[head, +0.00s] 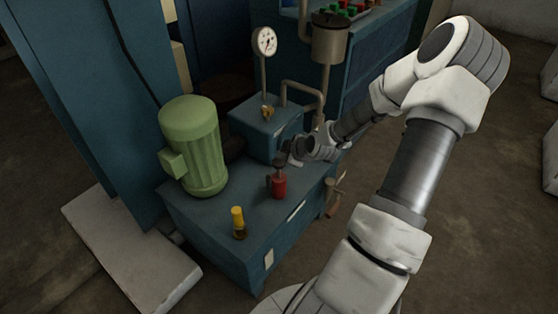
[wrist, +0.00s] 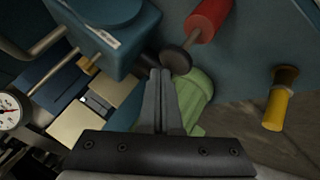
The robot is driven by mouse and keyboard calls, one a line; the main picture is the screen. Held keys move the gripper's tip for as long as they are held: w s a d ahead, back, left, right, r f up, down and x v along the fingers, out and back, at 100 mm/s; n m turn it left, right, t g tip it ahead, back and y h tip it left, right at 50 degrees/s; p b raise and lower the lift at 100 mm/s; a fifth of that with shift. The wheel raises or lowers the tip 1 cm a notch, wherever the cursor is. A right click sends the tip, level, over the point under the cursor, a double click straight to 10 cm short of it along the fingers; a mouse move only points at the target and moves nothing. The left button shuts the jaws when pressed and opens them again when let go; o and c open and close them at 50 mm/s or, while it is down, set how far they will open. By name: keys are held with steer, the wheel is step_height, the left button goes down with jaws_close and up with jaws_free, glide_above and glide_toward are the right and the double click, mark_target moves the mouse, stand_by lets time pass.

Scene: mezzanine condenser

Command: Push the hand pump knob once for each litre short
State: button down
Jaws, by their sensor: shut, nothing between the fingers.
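The hand pump is a red cylinder (head: 278,187) standing upright on the blue cabinet's top. Its dark round knob sits above it on a thin stem; in the wrist view the red body (wrist: 210,16) and the knob (wrist: 175,62) show clearly. My gripper (wrist: 160,75) is shut and empty, with its fingertips close beside the knob's edge. In the head view my gripper (head: 288,158) is at the pump's top, partly hiding the knob. I cannot tell whether the fingers touch it. No litre reading is legible.
A green motor (head: 193,150) stands left of the pump and a yellow-capped fitting (head: 238,222) in front. Behind are a blue box (head: 262,130), a dial gauge (head: 265,42) and grey pipes. The cabinet top (head: 215,215) is clear between motor and fitting.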

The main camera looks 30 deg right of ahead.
mark_target(284, 164)
steer(key=shift+f+b, duration=1.6)
steer(key=shift+f, duration=0.8)
stand_by(1.6)
steer(key=shift+r, duration=0.15)
steer(key=shift+r+p, duration=2.35)
steer(key=shift+r, duration=0.3)
steer(key=shift+r, duration=0.15)
step_height(284, 164, up, 5)
steer(key=p, duration=0.4)
